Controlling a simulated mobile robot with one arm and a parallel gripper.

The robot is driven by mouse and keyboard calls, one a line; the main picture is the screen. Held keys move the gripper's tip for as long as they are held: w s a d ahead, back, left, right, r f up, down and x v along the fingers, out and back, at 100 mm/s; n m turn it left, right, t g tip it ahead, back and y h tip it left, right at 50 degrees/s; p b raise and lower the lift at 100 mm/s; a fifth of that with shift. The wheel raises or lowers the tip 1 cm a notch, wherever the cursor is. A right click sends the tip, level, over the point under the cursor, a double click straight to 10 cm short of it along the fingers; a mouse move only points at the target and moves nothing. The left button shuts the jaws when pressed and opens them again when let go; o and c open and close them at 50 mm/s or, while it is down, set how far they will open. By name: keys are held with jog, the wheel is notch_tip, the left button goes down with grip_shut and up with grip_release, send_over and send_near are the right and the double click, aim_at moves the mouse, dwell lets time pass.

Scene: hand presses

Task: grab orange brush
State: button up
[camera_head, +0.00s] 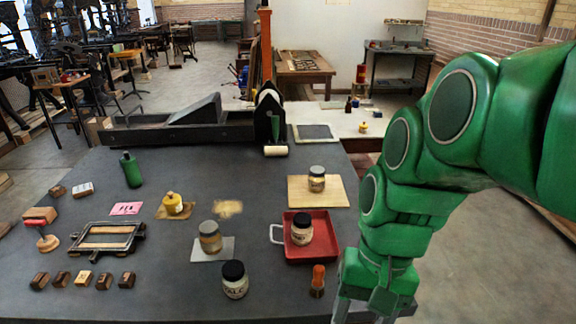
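A small upright orange-topped item (318,279) with a darker lower part stands near the front right edge of the dark table; it looks like the orange brush. My green arm comes in from the right. My gripper (370,313) points down at the bottom edge of the picture, just right of the orange item and apart from it. Its fingertips are cut off by the frame, so its opening and anything between the fingers are hidden.
A red tray (287,252) with a jar (302,229) lies behind the orange item. A dark-lidded jar (234,280) stands to its left. More jars, a dark frame (78,247) and several small blocks (83,279) occupy the left and middle. A black press (170,132) stands at the back.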

jog(key=w+d+m+t+y, duration=0.2)
jog(key=w+m+y, duration=0.4)
jog(key=w+m, duration=0.3)
jog(key=w+d+m+t+y, duration=0.25)
jog(key=w+m+y, duration=0.35)
jog(key=w, duration=0.5)
jog(key=m, duration=0.2)
send_near(319, 274)
notch_tip(319, 274, down, 2)
jog(key=w+a, duration=0.2)
jog(key=a, duration=0.1)
jog(key=shift+g+h, duration=0.3)
jog(key=shift+g, duration=0.15)
jog(key=shift+f+x, duration=0.1)
jog(key=shift+x, duration=1.65)
jog(key=shift+f+x, duration=0.15)
jog(key=shift+x, duration=1.6)
jog(key=shift+d, duration=0.1)
jog(key=shift+c, duration=0.2)
grip_shut()
